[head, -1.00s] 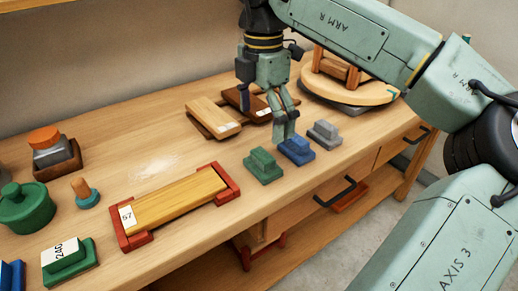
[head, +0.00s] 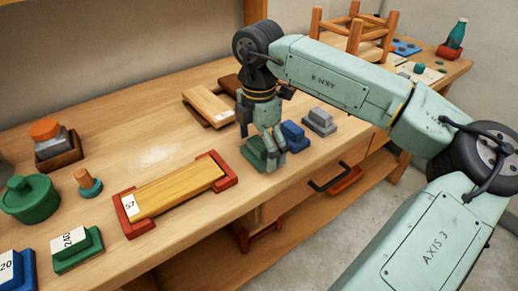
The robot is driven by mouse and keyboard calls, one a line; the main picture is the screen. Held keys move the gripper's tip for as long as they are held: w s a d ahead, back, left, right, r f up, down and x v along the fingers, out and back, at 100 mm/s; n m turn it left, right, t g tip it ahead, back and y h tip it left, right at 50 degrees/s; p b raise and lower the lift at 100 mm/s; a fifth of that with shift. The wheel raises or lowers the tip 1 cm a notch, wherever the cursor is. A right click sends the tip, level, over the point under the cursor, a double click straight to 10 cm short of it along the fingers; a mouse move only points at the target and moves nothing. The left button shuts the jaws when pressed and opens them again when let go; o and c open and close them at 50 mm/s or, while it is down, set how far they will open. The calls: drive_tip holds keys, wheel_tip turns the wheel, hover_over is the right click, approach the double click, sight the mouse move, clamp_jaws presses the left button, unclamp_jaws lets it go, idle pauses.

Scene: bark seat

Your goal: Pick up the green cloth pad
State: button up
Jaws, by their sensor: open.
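The green pad (head: 253,151), a small stepped block, lies on the workbench near its front edge, at the left end of a row with a blue one and a grey one. My gripper (head: 272,159) points down right at the green pad, its fingers open and low, covering the pad's right part. I cannot tell whether the fingers touch the pad or how far they straddle it. Another green block with a white "240" label (head: 77,248) lies at the front left.
The blue block (head: 293,135) sits close to the right of my gripper, with the grey block (head: 320,122) beyond. A wooden board in a red holder (head: 175,190) lies to the left. A wooden stool (head: 352,38) stands at the back right.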

sight(261, 145)
drive_tip(key=shift+c, duration=0.5)
drive_tip(key=c, duration=1.2)
drive_tip(key=shift+r+b, duration=0.45)
drive_tip(key=shift+r, duration=0.4)
drive_tip(key=shift+s+d+r+b, duration=0.1)
drive_tip(key=shift+s+r+b, duration=0.15)
drive_tip(key=shift+r, duration=0.2)
drive_tip(key=shift+s+d+r+b, duration=0.1)
drive_tip(key=shift+r+b, duration=0.2)
drive_tip(key=shift+r, duration=0.1)
drive_tip(key=s+d+b, duration=0.1)
drive_tip(key=s, duration=0.3)
drive_tip(key=s+d+r+b, duration=0.1)
drive_tip(key=s+d, duration=0.1)
drive_tip(key=s, duration=0.3)
drive_tip(key=s+d+b, duration=0.1)
drive_tip(key=s+d, duration=0.1)
drive_tip(key=s, duration=0.3)
drive_tip(key=shift+s+d+r+b, duration=0.1)
drive_tip(key=shift+d+r+b, duration=0.1)
drive_tip(key=shift+r+b, duration=0.2)
